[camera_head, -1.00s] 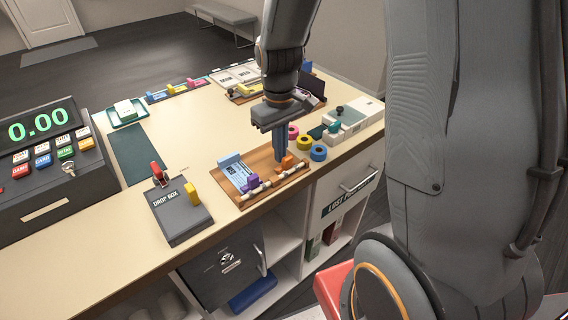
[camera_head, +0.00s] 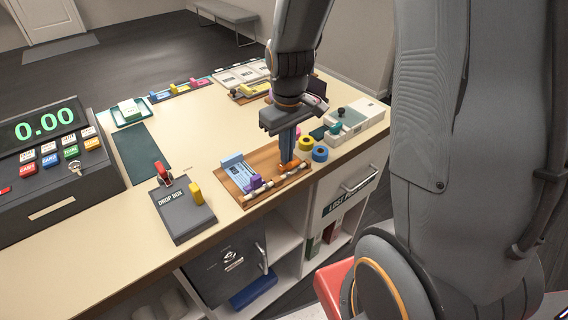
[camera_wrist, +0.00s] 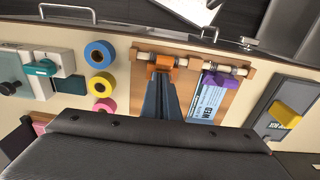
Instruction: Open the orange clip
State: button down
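The orange clip (camera_head: 291,165) sits on the pale rod at the right part of the wooden board (camera_head: 237,196). In the wrist view the orange clip (camera_wrist: 165,62) is on the rod, just beyond my fingertips. My gripper (camera_head: 287,160) points down at it, and its fingers look close together. In the wrist view my gripper (camera_wrist: 161,76) reaches the clip's near edge; I see nothing clearly held between the fingers, and the exact contact is hidden. A purple clip (camera_wrist: 220,78) sits on the same rod, over a blue-and-white card (camera_wrist: 207,100).
Blue, yellow and pink rolls (camera_wrist: 100,54) lie beside the board, and a white box with a teal part (camera_head: 352,117) stands beyond them. A drop box (camera_head: 183,214) with a yellow tab and a cash register (camera_head: 55,160) are on the left.

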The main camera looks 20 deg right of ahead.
jog(key=shift+s+d+f+p, duration=0.5)
jog(key=shift+s+d, duration=0.05)
jog(key=shift+s, duration=2.55)
notch_tip(320, 180, up, 9)
jog(key=p, duration=0.6)
jog(key=shift+d, duration=0.35)
jog(key=shift+s, duration=0.1)
